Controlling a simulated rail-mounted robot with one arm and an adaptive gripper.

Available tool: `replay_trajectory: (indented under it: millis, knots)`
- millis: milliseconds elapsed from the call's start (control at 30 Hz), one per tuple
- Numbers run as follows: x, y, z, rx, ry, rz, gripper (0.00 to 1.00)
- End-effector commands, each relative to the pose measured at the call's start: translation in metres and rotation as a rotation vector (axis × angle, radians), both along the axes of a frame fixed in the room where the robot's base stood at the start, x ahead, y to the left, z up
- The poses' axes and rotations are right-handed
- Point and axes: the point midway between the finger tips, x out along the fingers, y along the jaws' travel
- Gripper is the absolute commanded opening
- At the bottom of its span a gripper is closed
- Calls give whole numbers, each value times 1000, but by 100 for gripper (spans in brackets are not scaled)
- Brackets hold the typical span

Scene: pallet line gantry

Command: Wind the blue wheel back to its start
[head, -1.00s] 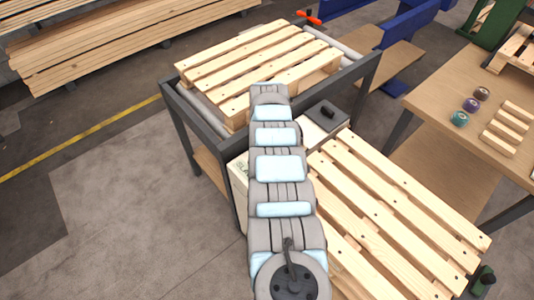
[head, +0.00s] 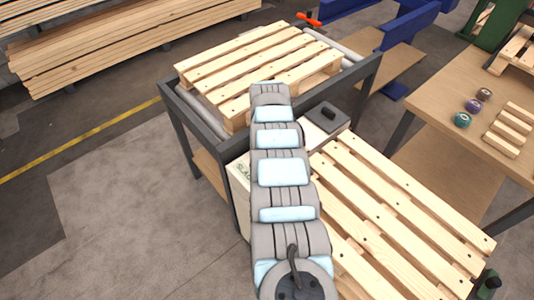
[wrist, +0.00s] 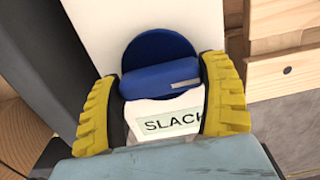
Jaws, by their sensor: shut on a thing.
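The blue wheel (wrist: 150,48) is a round disc with a raised blue grip bar across it, on the face of a white box (wrist: 100,22) in the wrist view. A pale mark sits at the right end of the bar, which lies nearly level and slightly tilted up to the right. My gripper (wrist: 162,80) has its yellow ribbed fingers on either end of the bar, shut on it. Below the wheel, a label (wrist: 170,124) reads "SLACK", its last letter partly covered by the right finger. In the head view my arm hides the wheel and gripper; the white box (head: 238,192) shows beside it.
A pallet (head: 255,62) lies on the dark-framed roller stand behind the box. Another slatted pallet (head: 400,215) lies close on the right. A small black knob (head: 328,112) sits on a grey plate nearby. The workbench (head: 440,100) is farther right. Floor at left is clear.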

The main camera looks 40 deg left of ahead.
Motion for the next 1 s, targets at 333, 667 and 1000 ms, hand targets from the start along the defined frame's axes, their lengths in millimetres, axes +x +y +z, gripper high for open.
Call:
replay_trajectory:
  millis: [333, 667, 1000]
  knots:
    - [0, 0, 0, 0, 1, 12, 43]
    - [0, 0, 0, 0, 1, 11, 100]
    - [1, -1, 17, 0, 1, 9, 100]
